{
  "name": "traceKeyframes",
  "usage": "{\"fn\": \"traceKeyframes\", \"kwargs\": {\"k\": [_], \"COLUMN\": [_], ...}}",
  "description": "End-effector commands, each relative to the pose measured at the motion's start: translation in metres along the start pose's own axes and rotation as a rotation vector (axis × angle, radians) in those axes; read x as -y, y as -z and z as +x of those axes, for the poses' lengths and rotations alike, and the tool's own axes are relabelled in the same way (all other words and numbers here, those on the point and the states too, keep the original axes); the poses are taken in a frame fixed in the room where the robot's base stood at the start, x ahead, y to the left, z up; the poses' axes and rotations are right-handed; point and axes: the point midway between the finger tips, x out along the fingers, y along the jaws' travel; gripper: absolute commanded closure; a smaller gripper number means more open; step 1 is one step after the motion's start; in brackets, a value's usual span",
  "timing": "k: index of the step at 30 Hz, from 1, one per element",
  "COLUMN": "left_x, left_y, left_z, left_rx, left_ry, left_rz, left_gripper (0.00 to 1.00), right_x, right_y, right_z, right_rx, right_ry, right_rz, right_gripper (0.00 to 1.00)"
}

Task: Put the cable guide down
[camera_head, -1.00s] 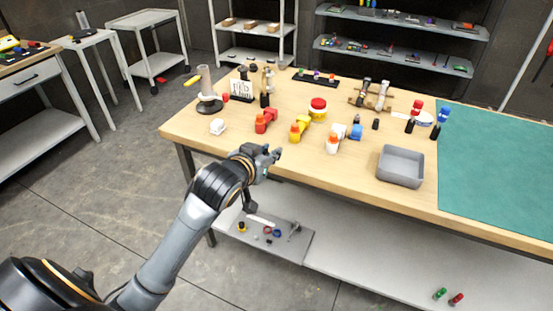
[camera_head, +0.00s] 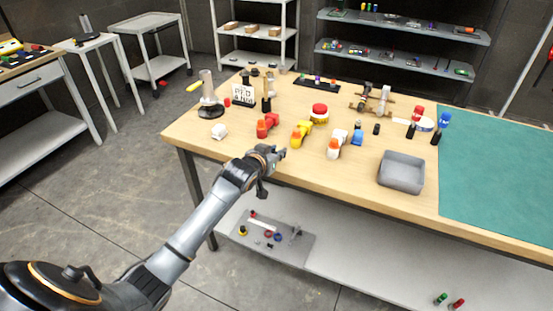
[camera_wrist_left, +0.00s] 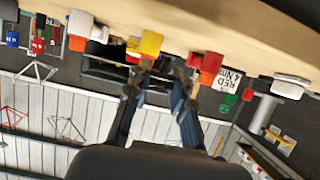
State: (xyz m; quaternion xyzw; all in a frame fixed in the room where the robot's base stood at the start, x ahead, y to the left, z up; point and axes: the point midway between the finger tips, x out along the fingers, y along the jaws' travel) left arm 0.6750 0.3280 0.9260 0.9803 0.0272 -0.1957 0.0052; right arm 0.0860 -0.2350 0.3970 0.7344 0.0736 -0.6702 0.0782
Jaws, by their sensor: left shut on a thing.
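My left gripper (camera_head: 279,154) is at the front edge of the wooden workbench (camera_head: 232,147), in front of the yellow and red fittings. In the left wrist view its two fingers (camera_wrist_left: 166,74) stand a little apart, with the bench edge beyond them. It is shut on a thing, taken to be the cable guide. That thing is too small and dark to make out between the fingers, so its shape and tilt cannot be told. My right gripper is not in view.
A red fitting (camera_head: 267,126), a yellow fitting (camera_head: 301,134) and a white-orange one (camera_head: 336,146) stand near the bench front. A grey bin (camera_head: 401,173) and a green mat (camera_head: 500,165) are to the right. Bare wood lies left of the bin. A low shelf (camera_head: 365,255) runs below.

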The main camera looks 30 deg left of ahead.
Motion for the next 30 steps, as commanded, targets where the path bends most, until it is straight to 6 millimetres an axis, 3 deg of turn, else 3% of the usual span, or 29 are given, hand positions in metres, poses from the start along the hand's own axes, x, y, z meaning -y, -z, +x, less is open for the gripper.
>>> {"fn": "traceKeyframes", "kwargs": {"k": [5, 8, 11, 24, 25, 27, 30], "left_x": [0.004, 0.003, 0.003, 0.003, 0.004, 0.004, 0.004], "left_y": [-0.009, -0.024, -0.028, -0.037, -0.036, -0.036, -0.036], "left_z": [0.016, 0.021, 0.023, 0.027, 0.027, 0.026, 0.026], "left_rx": [0.001, 0.004, 0.002, 0.0, 0.0, 0.0, 0.0], "left_ry": [0.001, 0.0, 0.0, 0.0, 0.0, 0.0, 0.0], "left_rz": [-0.001, -0.001, -0.001, 0.0, 0.0, 0.0, 0.0], "left_gripper": [0.93, 0.93, 0.93, 0.93, 0.74, 0.59, 0.55], "right_x": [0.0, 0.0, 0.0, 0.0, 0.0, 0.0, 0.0], "right_y": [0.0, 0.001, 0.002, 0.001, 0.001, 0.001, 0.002], "right_z": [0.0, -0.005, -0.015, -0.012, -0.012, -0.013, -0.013], "right_rx": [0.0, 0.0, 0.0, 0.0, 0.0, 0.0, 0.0], "right_ry": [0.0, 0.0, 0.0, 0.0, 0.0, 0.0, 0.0], "right_rz": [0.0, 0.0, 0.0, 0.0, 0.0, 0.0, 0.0], "right_gripper": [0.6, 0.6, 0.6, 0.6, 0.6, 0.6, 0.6]}}
